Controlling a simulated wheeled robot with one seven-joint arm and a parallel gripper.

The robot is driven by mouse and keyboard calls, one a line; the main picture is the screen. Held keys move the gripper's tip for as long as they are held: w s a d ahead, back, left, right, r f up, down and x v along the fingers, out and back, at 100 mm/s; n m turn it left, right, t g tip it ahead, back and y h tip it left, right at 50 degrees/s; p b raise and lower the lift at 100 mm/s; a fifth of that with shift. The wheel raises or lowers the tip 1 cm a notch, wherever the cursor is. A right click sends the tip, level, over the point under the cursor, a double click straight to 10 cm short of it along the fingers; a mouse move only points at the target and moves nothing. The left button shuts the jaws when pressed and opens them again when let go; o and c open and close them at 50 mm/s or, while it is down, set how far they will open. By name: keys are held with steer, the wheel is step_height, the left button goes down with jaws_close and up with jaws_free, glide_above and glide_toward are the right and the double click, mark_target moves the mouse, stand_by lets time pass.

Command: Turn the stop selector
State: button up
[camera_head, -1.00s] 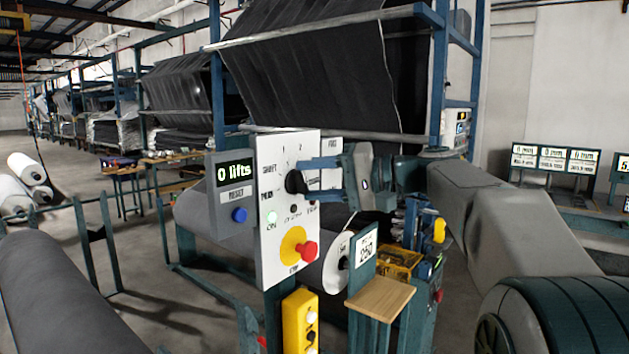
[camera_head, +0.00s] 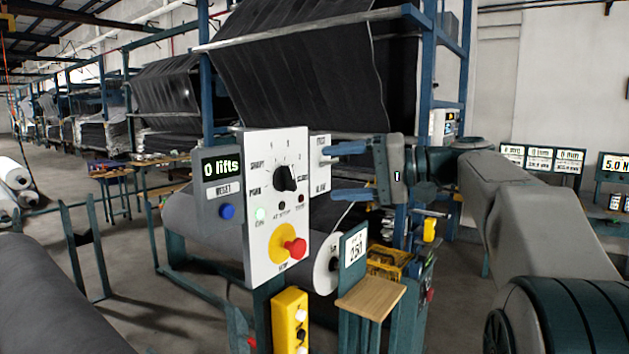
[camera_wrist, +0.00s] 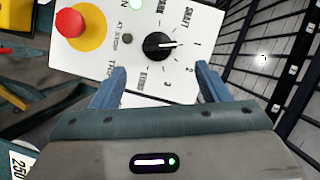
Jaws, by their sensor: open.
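The stop selector is a black rotary knob (camera_head: 285,178) on a white control panel (camera_head: 258,215), with marked positions around it. In the wrist view the knob (camera_wrist: 158,46) lies ahead of and between the fingers, and its white pointer line points to the right, between the "SHAFT" and "1" markings. My gripper (camera_head: 350,170) is open and empty, to the right of the panel in the head view. Its two blue fingers (camera_wrist: 156,88) are apart from the knob, with a gap between them and it.
A red mushroom button (camera_head: 296,247) on a yellow disc sits low on the panel. A grey box (camera_head: 222,189) with a "0 lifts" display and blue button adjoins its left. Below are a yellow control box (camera_head: 290,320) and a wooden shelf (camera_head: 370,299).

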steer(key=f+v, duration=0.1)
steer(key=v, duration=0.5)
steer(key=shift+d+r, duration=0.45)
steer(key=shift+r, duration=0.1)
steer(key=shift+s, duration=0.15)
